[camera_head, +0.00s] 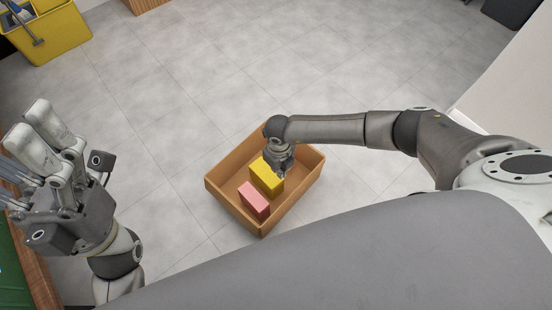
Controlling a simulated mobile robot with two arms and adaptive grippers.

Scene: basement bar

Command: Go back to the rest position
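My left gripper (28,122) is at the left edge of the view, its fingers pointing up and left. The two fingers stand apart with nothing between them. My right arm reaches in from the right. My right gripper (281,167) points down over the far side of an open brown box (222,189) on the floor. It overlaps the yellow block in view, and its fingers are too small and hidden to tell their opening or any contact.
A yellow block (266,178) and a pink block (254,201) stand inside the brown box. A yellow bucket (58,35) stands at the top left. A green surface with a wooden edge (38,275) is at the lower left. Grey tiled floor around the box is clear.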

